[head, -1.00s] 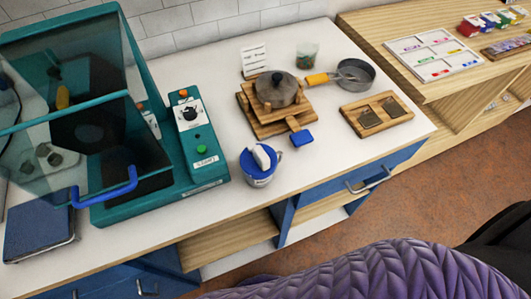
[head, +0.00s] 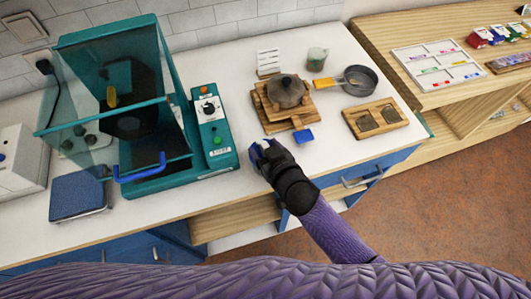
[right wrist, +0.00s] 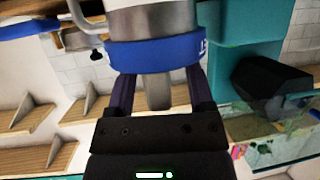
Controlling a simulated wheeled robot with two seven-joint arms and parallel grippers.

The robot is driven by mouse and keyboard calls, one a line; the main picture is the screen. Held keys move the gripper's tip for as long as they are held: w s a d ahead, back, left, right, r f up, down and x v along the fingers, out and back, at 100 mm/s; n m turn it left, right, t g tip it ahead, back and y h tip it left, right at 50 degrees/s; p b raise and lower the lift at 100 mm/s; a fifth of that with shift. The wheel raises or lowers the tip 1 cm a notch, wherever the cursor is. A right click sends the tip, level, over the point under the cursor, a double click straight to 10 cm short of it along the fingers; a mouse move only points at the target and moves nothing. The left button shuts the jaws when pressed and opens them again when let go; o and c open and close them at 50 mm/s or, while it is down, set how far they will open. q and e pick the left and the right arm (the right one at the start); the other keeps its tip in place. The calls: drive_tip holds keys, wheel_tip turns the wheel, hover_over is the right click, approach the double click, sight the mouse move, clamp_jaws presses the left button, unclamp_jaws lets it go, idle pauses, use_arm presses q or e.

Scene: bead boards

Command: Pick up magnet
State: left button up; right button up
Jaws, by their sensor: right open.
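In the right wrist view a pale block (right wrist: 158,95), which may be the magnet, sticks out past the blue rim (right wrist: 155,55) of a grey cup (right wrist: 150,22). My right gripper (right wrist: 160,90) has one dark finger on each side of the block, open, with small gaps showing. In the head view my right gripper (head: 264,150) is at the counter's front, over the cup and hiding most of it. No label marks the block as a magnet. My left gripper is not in view.
A teal glass-fronted cabinet (head: 215,130) stands left of the gripper. Behind it a lidded pot (head: 286,92) sits on wooden boards with a blue tab (head: 303,136). A pan (head: 360,80) and a wooden tray (head: 388,108) are to the right.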

drive_tip(key=shift+w+a+f, duration=0.1)
drive_tip(key=shift+w, duration=0.15)
drive_tip(key=shift+s, duration=0.1)
drive_tip(key=c, duration=0.8)
clamp_jaws()
